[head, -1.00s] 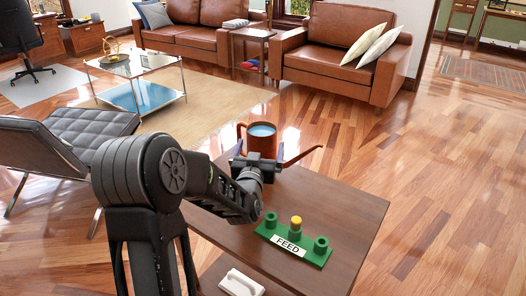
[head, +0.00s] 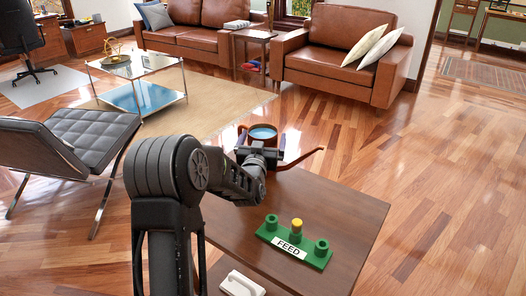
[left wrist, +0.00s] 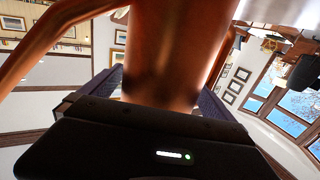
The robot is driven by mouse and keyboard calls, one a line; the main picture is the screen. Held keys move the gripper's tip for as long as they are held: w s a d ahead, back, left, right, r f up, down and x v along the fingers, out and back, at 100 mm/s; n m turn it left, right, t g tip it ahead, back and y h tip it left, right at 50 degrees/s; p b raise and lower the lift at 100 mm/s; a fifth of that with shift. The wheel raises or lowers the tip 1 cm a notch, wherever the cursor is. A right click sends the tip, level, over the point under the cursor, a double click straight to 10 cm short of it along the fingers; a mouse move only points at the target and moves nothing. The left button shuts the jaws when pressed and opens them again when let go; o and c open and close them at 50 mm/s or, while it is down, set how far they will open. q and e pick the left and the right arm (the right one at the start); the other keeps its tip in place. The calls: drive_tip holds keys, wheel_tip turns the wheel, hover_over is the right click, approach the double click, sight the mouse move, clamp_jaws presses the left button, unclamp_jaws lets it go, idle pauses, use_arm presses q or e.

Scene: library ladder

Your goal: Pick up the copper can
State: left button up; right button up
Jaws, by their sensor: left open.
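The copper can (head: 263,130) stands near the far end of the brown table, its handle at left and its long spout (head: 306,158) reaching right. Liquid shows blue in its open top. My left gripper (head: 261,150) is open in front of the can, with a finger toward each side of its body. My right gripper is not in view.
On the brown table (head: 340,207) sits a green stand (head: 317,260) marked FEED, with a yellow-topped piece in its middle. A white object (head: 242,284) lies below at the front. A black chair (head: 85,140) stands left; open wooden floor lies right.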

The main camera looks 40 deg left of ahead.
use_arm(q)
drive_tip(key=shift+x, duration=0.85)
drive_tip(key=c, duration=1.3)
drive_tip(key=shift+w+r, duration=0.1)
drive_tip(key=shift+r, duration=0.05)
drive_tip(key=shift+c, duration=0.9)
drive_tip(key=shift+r, duration=0.1)
wheel_tip(320, 180, up, 10)
drive_tip(key=shift+f+p, duration=0.1)
drive_tip(key=shift+p, duration=0.35)
